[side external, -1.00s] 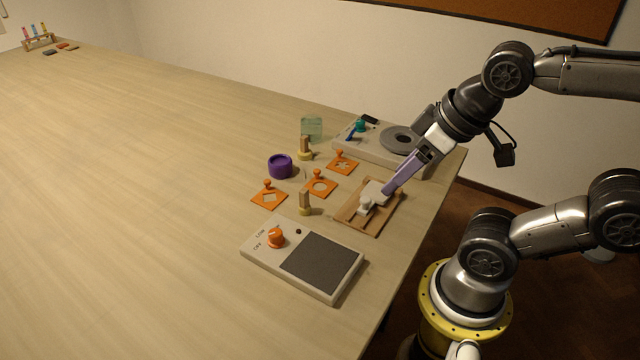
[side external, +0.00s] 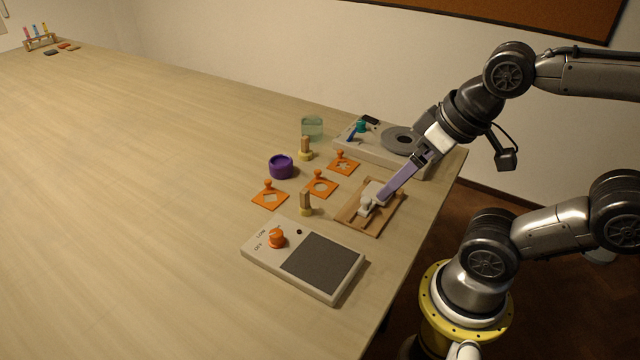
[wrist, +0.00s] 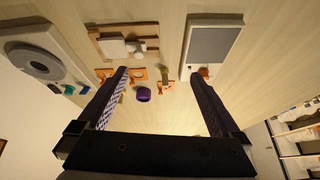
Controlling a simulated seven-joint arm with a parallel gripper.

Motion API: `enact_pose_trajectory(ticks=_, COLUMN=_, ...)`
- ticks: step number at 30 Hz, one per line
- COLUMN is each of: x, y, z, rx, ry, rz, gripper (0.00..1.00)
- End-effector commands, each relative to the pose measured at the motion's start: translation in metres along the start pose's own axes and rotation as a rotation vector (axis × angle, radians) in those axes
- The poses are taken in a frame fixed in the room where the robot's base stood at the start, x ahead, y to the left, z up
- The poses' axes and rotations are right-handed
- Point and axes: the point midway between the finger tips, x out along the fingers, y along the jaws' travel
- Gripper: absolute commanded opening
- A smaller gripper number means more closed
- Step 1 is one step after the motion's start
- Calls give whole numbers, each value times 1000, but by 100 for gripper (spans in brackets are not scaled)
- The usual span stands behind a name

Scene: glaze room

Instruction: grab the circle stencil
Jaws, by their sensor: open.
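The circle stencil (side external: 331,183) is a flat orange plate with a round hole and an upright knob. It lies on the table, the middle of three orange stencils in the side external view. My gripper (side external: 382,195) is to its right, apart from it, with its purple fingers over the wooden tray in that view. In the wrist view my gripper (wrist: 158,74) is open, with nothing between its fingers.
Another stencil (side external: 257,199) lies left, another (side external: 351,168) behind. A purple pot (side external: 281,168) and wood-handled tools (side external: 305,202) stand close by. The wooden tray (side external: 346,222) holds a white object. A hotplate (side external: 322,262) is in front, a wheel unit (side external: 372,150) behind.

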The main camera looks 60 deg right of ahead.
Motion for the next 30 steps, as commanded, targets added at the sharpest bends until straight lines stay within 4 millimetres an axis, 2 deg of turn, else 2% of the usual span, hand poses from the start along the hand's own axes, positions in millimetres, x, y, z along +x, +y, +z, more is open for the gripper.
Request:
enact_pose_trajectory(ticks=5, x=-19, y=-3, z=-26, rx=360, ry=-15, rz=6, gripper=100)
enact_pose_trajectory(ticks=11, x=-20, y=-3, z=-86, rx=862, ry=-112, rz=83, gripper=100)
enact_pose_trajectory(ticks=15, x=0, y=1, z=-132, rx=1177, ry=-189, rz=184, gripper=100)
enact_pose_trajectory(ticks=18, x=24, y=7, z=-158, rx=1328, ry=-233, rz=257, gripper=100)
enact_pose_trajectory(ticks=21, x=49, y=14, z=-176, rx=1403, ry=-273, rz=316, gripper=100)
enact_pose_trajectory(ticks=25, x=76, y=20, z=-185, rx=1414, ry=-314, rz=359, gripper=100)
enact_pose_trajectory(ticks=30, x=95, y=26, z=-179, rx=1419, ry=-348, rz=394, gripper=100)
